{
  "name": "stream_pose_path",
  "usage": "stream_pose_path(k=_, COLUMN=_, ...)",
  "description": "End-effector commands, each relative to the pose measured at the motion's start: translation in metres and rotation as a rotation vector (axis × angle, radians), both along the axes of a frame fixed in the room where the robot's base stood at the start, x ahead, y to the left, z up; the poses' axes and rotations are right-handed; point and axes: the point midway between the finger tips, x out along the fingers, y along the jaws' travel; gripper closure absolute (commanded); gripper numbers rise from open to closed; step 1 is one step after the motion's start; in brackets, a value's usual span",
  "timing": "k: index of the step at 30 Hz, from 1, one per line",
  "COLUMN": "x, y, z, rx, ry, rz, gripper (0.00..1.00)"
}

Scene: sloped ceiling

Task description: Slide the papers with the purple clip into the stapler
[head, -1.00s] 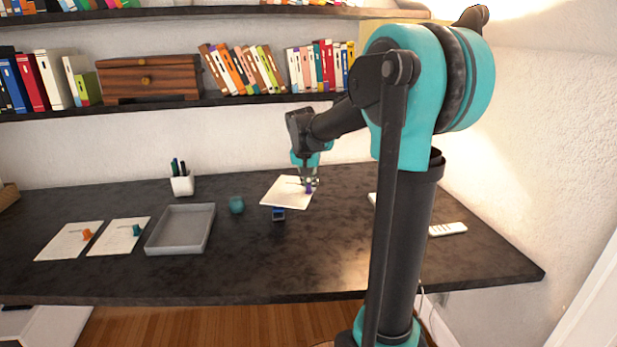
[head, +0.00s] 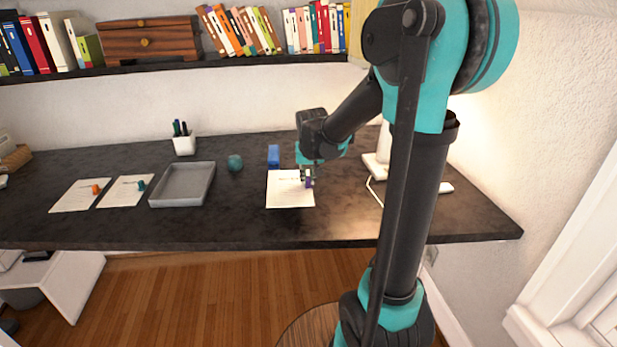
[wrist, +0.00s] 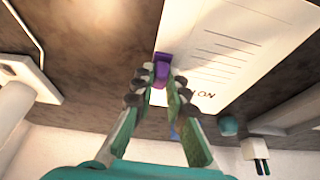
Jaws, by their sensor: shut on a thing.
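The papers (head: 287,193) lie flat or nearly so on the dark desk, in front of the blue stapler (head: 273,155); they also show in the wrist view (wrist: 225,45). The purple clip (head: 308,182) is at their right edge. My gripper (wrist: 163,80) is shut on the purple clip (wrist: 165,68). Whether the papers touch the desk I cannot tell. The papers' far edge is close to the stapler's near end, and I see no paper inside it. In the wrist view the stapler is mostly hidden behind a gripper finger.
A grey tray (head: 182,184) and two sheets, with an orange clip (head: 96,189) and a teal clip (head: 141,185), lie to the left. A teal round object (head: 235,163) and a pen cup (head: 184,145) stand behind. A white lamp base (head: 378,166) is right of my gripper.

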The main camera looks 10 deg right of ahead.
Motion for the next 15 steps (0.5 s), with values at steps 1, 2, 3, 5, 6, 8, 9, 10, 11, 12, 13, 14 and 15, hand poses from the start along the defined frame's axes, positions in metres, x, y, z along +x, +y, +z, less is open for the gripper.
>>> stream_pose_path(k=1, x=0.000, y=0.000, z=-0.002, rx=0.000, ry=0.000, rz=0.000, gripper=1.00)
stream_pose_path(k=2, x=0.000, y=0.000, z=-0.003, rx=0.000, ry=0.000, rz=0.000, gripper=1.00)
stream_pose_path(k=3, x=0.000, y=0.000, z=-0.005, rx=0.000, ry=0.000, rz=0.000, gripper=1.00)
stream_pose_path(k=5, x=0.001, y=0.000, z=-0.008, rx=0.000, ry=0.000, rz=0.000, gripper=1.00)
stream_pose_path(k=6, x=0.000, y=0.000, z=-0.010, rx=0.000, ry=0.000, rz=0.000, gripper=1.00)
stream_pose_path(k=8, x=0.000, y=0.000, z=-0.014, rx=0.000, ry=0.000, rz=-0.001, gripper=1.00)
stream_pose_path(k=9, x=0.000, y=0.000, z=-0.016, rx=0.000, ry=0.000, rz=-0.001, gripper=1.00)
stream_pose_path(k=10, x=0.000, y=0.000, z=-0.017, rx=0.000, ry=0.000, rz=-0.001, gripper=1.00)
stream_pose_path(k=11, x=0.001, y=0.000, z=-0.019, rx=0.000, ry=0.000, rz=-0.001, gripper=1.00)
stream_pose_path(k=12, x=0.000, y=0.000, z=-0.021, rx=0.000, ry=0.000, rz=-0.001, gripper=1.00)
stream_pose_path(k=13, x=0.000, y=0.000, z=-0.023, rx=0.000, ry=0.000, rz=-0.001, gripper=1.00)
stream_pose_path(k=14, x=0.000, y=0.000, z=-0.024, rx=0.000, ry=0.000, rz=-0.001, gripper=1.00)
stream_pose_path(k=15, x=0.000, y=0.000, z=-0.026, rx=0.000, ry=0.000, rz=-0.001, gripper=1.00)
